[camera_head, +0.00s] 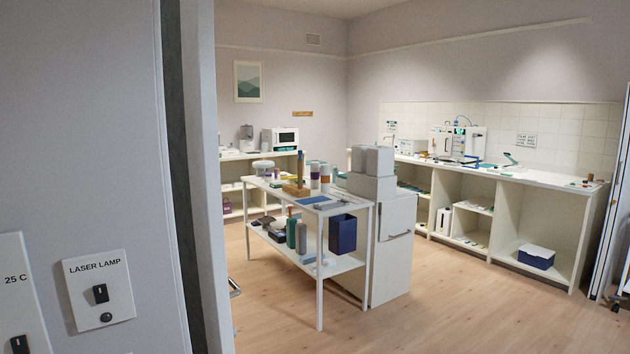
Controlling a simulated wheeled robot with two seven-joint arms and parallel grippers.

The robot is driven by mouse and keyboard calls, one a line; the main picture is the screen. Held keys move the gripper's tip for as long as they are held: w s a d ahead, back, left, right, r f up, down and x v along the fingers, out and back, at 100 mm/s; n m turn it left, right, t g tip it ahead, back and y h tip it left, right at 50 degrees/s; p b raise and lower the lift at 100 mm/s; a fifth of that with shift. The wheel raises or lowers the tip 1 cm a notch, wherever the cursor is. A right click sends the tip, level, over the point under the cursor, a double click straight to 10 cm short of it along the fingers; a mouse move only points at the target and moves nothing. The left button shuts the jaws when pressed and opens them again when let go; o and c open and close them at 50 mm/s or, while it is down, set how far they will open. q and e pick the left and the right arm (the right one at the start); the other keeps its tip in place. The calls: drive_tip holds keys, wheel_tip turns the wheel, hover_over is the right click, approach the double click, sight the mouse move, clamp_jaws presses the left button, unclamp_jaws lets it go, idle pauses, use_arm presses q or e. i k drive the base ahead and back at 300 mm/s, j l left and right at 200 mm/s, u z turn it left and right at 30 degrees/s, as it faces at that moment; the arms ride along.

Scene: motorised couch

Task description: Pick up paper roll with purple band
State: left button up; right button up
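Two small upright white rolls stand close together on the top of the white table in the middle of the room. The left roll (314,176) seems to carry a dark, perhaps purple band, but it is too small to be sure. The right roll (325,175) shows an orange band and perhaps a darker one below it. Neither of my grippers is in view.
A grey wall edge (204,180) with a laser lamp switch (100,290) fills the left side. The white table (345,207) abuts a white cabinet (392,250). A counter (545,178) lines the right wall. Wooden floor (440,305) is clear at the front right.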

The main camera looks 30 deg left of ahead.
sight(314, 165)
drive_tip(key=i+u, duration=0.15)
drive_tip(key=i, duration=0.45)
drive_tip(key=i+u, duration=0.15)
drive_tip(key=i, duration=0.45)
drive_tip(key=i+u, duration=0.2)
drive_tip(key=i, duration=0.4)
drive_tip(key=i+l+u, duration=0.15)
drive_tip(key=i, duration=0.45)
drive_tip(key=i+j+u, duration=0.1)
drive_tip(key=i+u, duration=0.25)
drive_tip(key=i, duration=0.2)
drive_tip(key=i+u, duration=0.4)
drive_tip(key=i+l+u, duration=0.35)
drive_tip(key=i, duration=0.25)
drive_tip(key=i+u, duration=0.5)
drive_tip(key=i, duration=1.65)
drive_tip(key=i+u, duration=0.15)
drive_tip(key=i, duration=0.6)
drive_tip(key=i+l, duration=0.1)
drive_tip(key=i, duration=0.6)
drive_tip(key=i+l+u, duration=0.1)
drive_tip(key=i, duration=0.65)
